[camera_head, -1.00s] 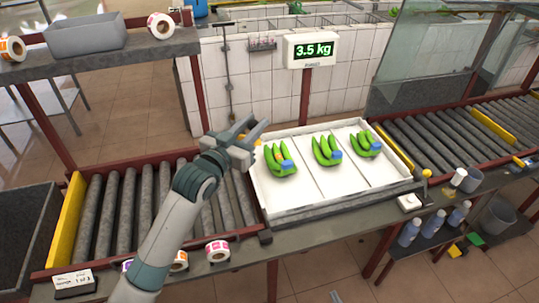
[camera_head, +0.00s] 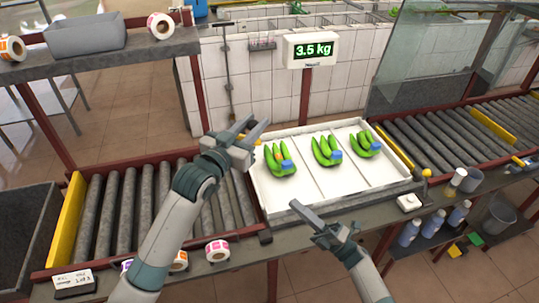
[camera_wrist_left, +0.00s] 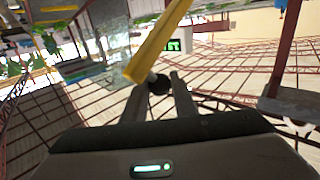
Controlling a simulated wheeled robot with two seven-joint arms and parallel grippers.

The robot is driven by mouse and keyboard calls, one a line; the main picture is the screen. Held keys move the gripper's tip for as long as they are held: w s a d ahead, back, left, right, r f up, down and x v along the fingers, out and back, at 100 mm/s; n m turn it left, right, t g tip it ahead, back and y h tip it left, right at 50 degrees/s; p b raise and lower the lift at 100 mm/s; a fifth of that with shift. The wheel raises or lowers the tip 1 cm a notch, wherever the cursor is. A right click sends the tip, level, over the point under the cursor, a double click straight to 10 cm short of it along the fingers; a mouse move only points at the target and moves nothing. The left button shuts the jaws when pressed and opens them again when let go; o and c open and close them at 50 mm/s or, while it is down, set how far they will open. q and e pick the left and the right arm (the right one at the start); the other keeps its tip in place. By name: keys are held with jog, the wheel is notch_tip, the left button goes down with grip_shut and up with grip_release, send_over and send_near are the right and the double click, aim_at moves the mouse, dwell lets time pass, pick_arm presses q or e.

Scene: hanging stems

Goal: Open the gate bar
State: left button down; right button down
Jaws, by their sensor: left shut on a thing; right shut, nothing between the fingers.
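In the left wrist view a yellow bar (camera_wrist_left: 158,42) runs up from a dark round knob (camera_wrist_left: 158,84), which sits between the fingers of my left gripper (camera_wrist_left: 160,92); I take it for the gate bar. My right gripper (camera_head: 312,216) is shut and empty at the tray's front edge.
The white tray (camera_head: 330,191) holds green banana bunches (camera_head: 325,151) in its compartments. Roller conveyors stand left (camera_head: 108,215) and right (camera_head: 437,135). Tape rolls (camera_head: 217,251) and bottles (camera_head: 434,223) are near the front.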

pick_arm(q)
jog(key=shift+f, duration=0.15)
pick_arm(e)
notch_tip(320, 180, up, 7)
jog(key=w+n+g+y, duration=0.1)
jog(key=n+g+y, duration=0.2)
jog(key=n+g, duration=0.3)
jog(key=shift+w+f+n+g+y, duration=0.2)
jog(key=shift+w+n+g+y, duration=0.2)
jog(key=shift+n, duration=2.2)
jog(key=shift+a+r, duration=0.1)
jog(key=shift+a, duration=0.1)
jog(key=w+d+r+x, duration=0.1)
jog(key=x, duration=1.1)
jog(key=shift+w+r, duration=0.4)
jog(key=shift+r, duration=0.15)
